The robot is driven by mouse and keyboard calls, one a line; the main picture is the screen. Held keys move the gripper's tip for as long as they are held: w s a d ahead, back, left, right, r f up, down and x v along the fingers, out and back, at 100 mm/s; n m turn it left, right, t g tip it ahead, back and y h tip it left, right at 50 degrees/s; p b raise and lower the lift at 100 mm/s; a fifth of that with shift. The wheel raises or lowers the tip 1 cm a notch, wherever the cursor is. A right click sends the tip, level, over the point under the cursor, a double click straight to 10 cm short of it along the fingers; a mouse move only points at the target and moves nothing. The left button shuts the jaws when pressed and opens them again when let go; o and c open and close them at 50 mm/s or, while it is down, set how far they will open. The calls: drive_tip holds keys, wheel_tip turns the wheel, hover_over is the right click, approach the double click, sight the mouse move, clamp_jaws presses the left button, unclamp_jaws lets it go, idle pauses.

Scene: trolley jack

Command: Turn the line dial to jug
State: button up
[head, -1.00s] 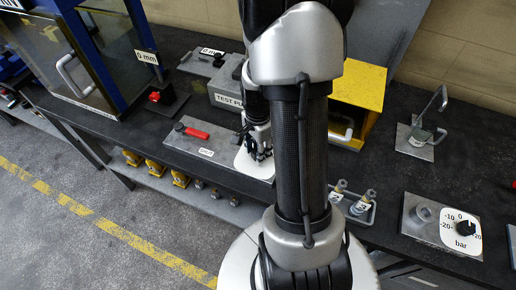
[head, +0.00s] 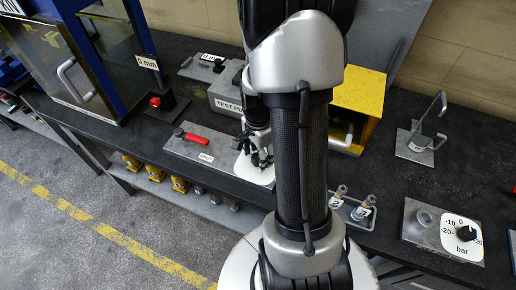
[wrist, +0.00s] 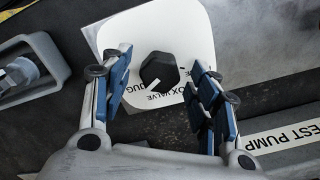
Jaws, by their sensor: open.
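The line dial (wrist: 158,72) is a dark faceted knob on a white plate (wrist: 183,24). The plate carries printed words, with JUG at the left and text ending in OX and VALVE below and right. A short white mark on the knob points toward its lower left; the exact setting is hard to tell. My gripper (wrist: 161,76) is open, with one blue-padded finger on each side of the knob and gaps between. In the head view, my gripper (head: 259,157) is over the white plate (head: 254,172), and the knob is hidden.
The grey TEST PUMP block (head: 227,90) stands close beside my gripper. A panel with a red-handled lever (head: 205,138) lies to the left. A yellow box (head: 366,97) and a bar gauge dial panel (head: 462,236) are to the right.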

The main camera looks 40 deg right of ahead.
sight(257, 158)
wheel_tip(257, 158, up, 12)
idle(0.4)
drive_tip(key=shift+f, duration=0.1)
idle(0.3)
drive_tip(key=s+a+r+n+t, duration=0.2)
drive_tip(key=s+a+r+n, duration=0.2)
drive_tip(key=a+n, duration=0.5)
drive_tip(key=s+a+r+n+t, duration=0.2)
drive_tip(key=s+a+r+n, duration=0.3)
drive_tip(key=a+r+n, duration=0.3)
drive_tip(key=a+n, duration=0.2)
drive_tip(key=a, duration=0.2)
drive_tip(key=shift+s+r+n+t, duration=0.2)
drive_tip(key=shift+n+t, duration=0.1)
